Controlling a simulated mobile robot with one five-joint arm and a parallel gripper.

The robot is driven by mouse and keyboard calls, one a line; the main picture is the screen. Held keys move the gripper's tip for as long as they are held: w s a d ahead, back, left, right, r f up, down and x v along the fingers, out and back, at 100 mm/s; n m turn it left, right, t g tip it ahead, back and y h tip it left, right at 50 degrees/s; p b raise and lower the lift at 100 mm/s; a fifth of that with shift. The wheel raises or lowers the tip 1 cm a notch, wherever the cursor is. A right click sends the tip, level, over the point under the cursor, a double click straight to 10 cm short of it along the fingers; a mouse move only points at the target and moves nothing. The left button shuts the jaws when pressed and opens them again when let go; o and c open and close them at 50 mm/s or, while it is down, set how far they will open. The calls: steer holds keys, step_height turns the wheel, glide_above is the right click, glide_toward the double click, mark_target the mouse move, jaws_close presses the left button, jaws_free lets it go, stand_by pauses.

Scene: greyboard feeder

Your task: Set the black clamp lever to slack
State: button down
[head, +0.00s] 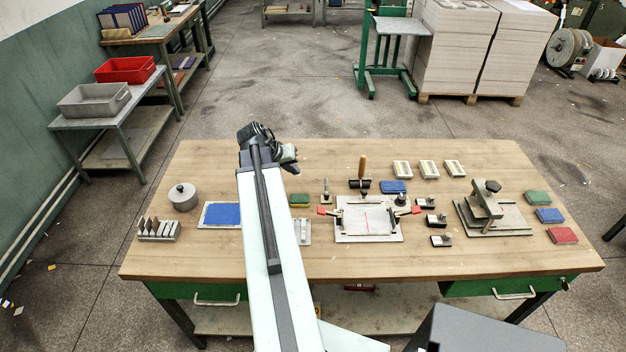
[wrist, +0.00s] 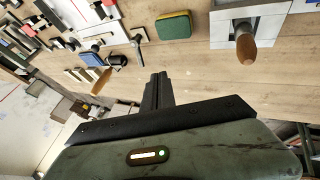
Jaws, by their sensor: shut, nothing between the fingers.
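A jig (head: 345,233) with a pale sheet and a short red line stands mid-table, with red-tipped arms at both sides. A dark knob (head: 401,200) shows at its upper right corner. A grey press-like device (head: 484,205) at the right has a black knob (head: 493,186) on top. I cannot tell which dark part is the black clamp lever or how it is set. My gripper (head: 291,157) is above the table's far side, left of the jig and apart from it. In the wrist view its fingers (wrist: 157,90) are shut and empty.
A wooden-handled roller (head: 362,168) and a blue block (head: 393,187) lie behind the jig. A green pad (wrist: 174,25) and a wooden-handled device (wrist: 246,45) show in the wrist view. Small black-and-grey pieces (head: 436,220) stand right of the jig. My arm hides part of the left table.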

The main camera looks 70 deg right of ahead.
steer(key=b, duration=0.9)
glide_toward(326, 188)
steer(key=w+d+f, duration=0.1)
steer(key=f, duration=0.1)
steer(key=w+d+f, duration=0.2)
steer(key=w+f, duration=0.1)
steer(key=shift+w+d+f, duration=0.1)
steer(key=shift+d+f, duration=0.1)
steer(key=shift+f, duration=0.1)
steer(key=shift+s+d+r, duration=0.1)
steer(key=shift+s+d, duration=0.3)
steer(key=shift+s, duration=0.5)
steer(key=shift+s+d, duration=0.4)
steer(key=shift+s, duration=0.45)
steer(key=shift+s+d, duration=0.1)
steer(key=shift+s, duration=0.05)
